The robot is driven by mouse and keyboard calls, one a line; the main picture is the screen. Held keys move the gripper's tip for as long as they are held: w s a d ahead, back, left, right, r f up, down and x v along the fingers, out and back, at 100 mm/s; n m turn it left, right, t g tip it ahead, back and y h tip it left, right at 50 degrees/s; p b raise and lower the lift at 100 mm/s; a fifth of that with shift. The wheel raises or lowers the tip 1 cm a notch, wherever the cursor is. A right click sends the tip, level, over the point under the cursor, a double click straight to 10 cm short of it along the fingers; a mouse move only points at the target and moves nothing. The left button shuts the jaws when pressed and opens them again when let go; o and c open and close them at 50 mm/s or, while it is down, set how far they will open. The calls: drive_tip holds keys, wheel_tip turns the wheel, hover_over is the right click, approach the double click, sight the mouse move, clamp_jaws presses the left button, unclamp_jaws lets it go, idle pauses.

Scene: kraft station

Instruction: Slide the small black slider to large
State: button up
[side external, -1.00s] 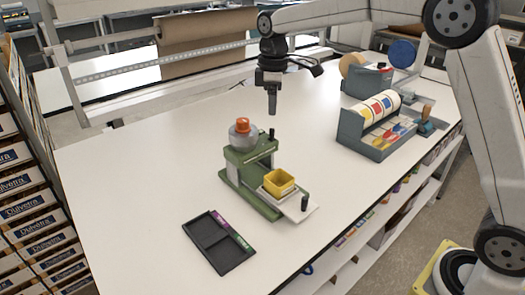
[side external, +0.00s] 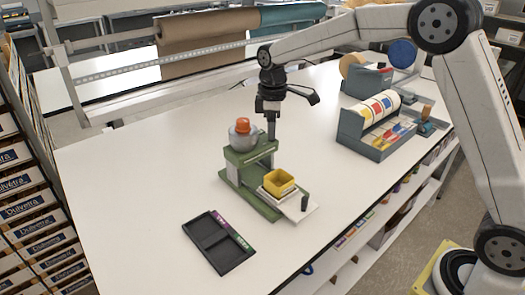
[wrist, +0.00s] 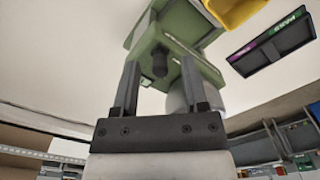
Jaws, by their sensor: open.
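The green machine (side external: 250,201) stands on the white table with a grey bowl-like part (side external: 242,141) and an orange cap (side external: 242,125) on top. A small black knob (wrist: 160,63) sticks out of its green body in the wrist view. My gripper (side external: 271,135) points down at the machine's upper right side and hides this knob in the side view. In the wrist view my gripper (wrist: 160,68) is open, with one finger on each side of the knob; I cannot tell whether they touch it. Another black handle (side external: 304,202) stands on the machine's white plate. No "large" mark is readable.
A yellow bin (side external: 279,182) sits on the machine's front plate. A black two-part tray (side external: 205,238) with purple and green labels lies in front. A grey dispenser (side external: 365,140) with coloured rolls stands right. The table left of the machine is clear.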

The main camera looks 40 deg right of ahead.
drive_tip(key=shift+f, duration=0.45)
clamp_jaws()
idle(1.2)
